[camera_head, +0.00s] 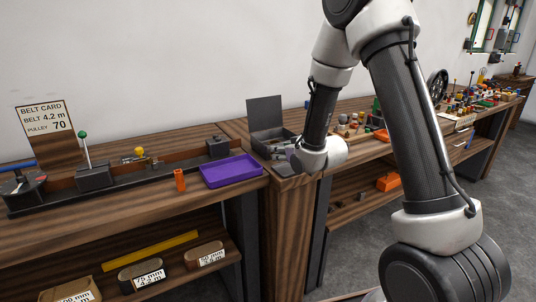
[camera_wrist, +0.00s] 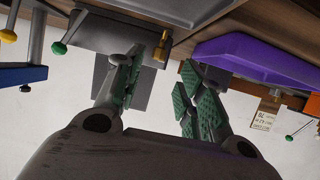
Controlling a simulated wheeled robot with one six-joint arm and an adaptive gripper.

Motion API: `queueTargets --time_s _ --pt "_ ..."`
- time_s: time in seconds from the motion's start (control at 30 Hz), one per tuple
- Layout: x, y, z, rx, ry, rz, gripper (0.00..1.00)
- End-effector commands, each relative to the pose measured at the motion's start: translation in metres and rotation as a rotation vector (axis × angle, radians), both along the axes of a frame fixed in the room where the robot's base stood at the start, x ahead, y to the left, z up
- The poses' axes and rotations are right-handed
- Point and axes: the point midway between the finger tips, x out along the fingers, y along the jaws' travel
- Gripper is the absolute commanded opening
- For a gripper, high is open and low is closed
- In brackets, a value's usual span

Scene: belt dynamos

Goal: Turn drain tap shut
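My gripper (camera_wrist: 160,82) shows in the wrist view with its two green-padded fingers apart and nothing between the pads. A small brass-coloured fitting (camera_wrist: 162,47) stands out from a grey block just beyond the gap between the fingers. It may be the drain tap, but I cannot tell for sure or read whether it is turned shut. I see no contact between it and the fingers. In the head view my wrist is beside an open grey box (camera_head: 266,113) on the bench, and my fingers are hard to make out there.
A purple tray (camera_head: 231,171) lies left of my wrist and shows in the wrist view (camera_wrist: 262,62). An orange cylinder (camera_head: 180,180), a green-knobbed lever (camera_head: 84,147) and a belt card (camera_head: 46,117) stand further left. Several small parts crowd the bench to the right.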

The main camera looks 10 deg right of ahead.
Motion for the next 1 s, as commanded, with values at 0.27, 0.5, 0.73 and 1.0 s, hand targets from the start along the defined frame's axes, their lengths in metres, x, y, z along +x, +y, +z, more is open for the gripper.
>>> queueTargets --time_s 0.27,0.5,0.73,1.0 --pt "0.039 0.012 -0.017 -0.001 0.002 0.000 0.39" --pt "0.048 0.015 -0.021 -0.001 0.002 -0.001 0.39" --pt "0.048 0.015 -0.021 -0.001 0.002 -0.001 0.26" --pt "0.048 0.015 -0.021 -0.001 0.002 -0.001 0.00"
